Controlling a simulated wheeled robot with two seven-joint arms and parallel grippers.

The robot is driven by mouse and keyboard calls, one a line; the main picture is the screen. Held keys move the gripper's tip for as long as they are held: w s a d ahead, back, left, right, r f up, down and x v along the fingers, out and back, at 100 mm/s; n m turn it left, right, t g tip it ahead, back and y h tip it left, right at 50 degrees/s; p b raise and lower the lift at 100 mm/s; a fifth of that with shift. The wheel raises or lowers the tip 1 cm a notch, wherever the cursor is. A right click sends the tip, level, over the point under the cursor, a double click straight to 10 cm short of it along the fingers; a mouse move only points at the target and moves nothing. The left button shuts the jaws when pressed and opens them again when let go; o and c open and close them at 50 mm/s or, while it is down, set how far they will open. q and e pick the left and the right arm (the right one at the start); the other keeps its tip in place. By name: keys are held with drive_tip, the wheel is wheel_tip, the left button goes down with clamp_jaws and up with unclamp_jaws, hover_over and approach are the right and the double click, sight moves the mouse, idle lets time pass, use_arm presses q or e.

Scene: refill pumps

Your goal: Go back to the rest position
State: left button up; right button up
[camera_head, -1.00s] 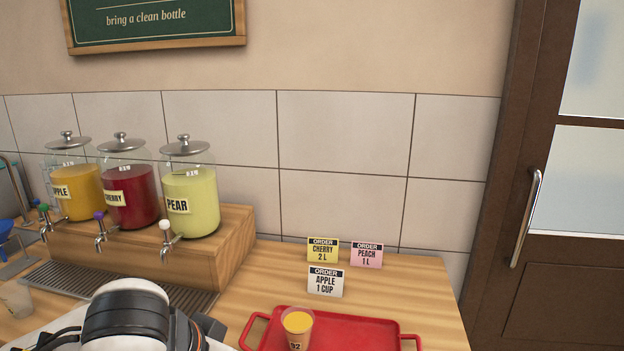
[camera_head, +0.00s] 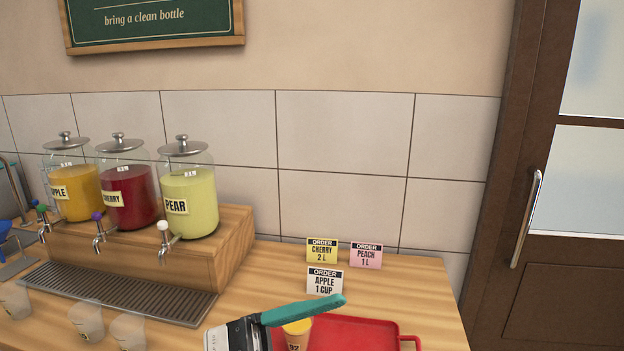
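My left gripper (camera_head: 300,311) is at the bottom centre of the head view, its grey body at the left and a teal finger pointing right. Only one finger shows clearly, so its opening cannot be told. The finger crosses in front of a cup of orange juice (camera_head: 296,328) on the red tray (camera_head: 365,334), hiding part of it. Whether the finger touches the cup cannot be told. My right gripper is not in view.
Apple (camera_head: 83,205), cherry (camera_head: 140,211) and pear (camera_head: 200,211) dispensers stand on a wooden step above a drip grate (camera_head: 125,294). Clear cups (camera_head: 87,322) stand at the front left. Order cards (camera_head: 322,251) stand behind the tray. Counter right of the cards is clear.

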use_arm(q)
drive_tip(key=w+a+f+m+t+y, duration=0.2)
drive_tip(key=w+a+m+t+y, duration=0.45)
drive_tip(key=m+t, duration=0.85)
drive_tip(key=w+a+f+m+t+y, duration=0.2)
drive_tip(key=w+a+m+t+y, duration=0.55)
drive_tip(key=m, duration=1.25)
drive_tip(key=a+f+n+g+y, duration=0.3)
drive_tip(key=f+n+y, duration=0.2)
drive_tip(key=f+n, duration=0.3)
drive_tip(key=a+f+n+g+y, duration=0.35)
drive_tip(key=f+n+y, duration=0.2)
drive_tip(key=f, duration=0.45)
drive_tip(key=s+a+f+n+g+h, duration=0.1)
drive_tip(key=s+f+n+g+h, duration=0.1)
drive_tip(key=s+f+n+g, duration=1.3)
drive_tip(key=s+f+m+t, duration=0.1)
drive_tip(key=s+f+m, duration=0.2)
drive_tip(key=f, duration=1.3)
drive_tip(key=s+f+m+t, duration=0.1)
drive_tip(key=s+f+m, duration=0.2)
drive_tip(key=f, duration=1.3)
drive_tip(key=s+a+f+g, duration=0.1)
drive_tip(key=s+a+f, duration=0.2)
drive_tip(key=s+f, duration=1.1)
drive_tip(key=shift+s+f, duration=0.25)
drive_tip(key=shift+s, duration=0.55)
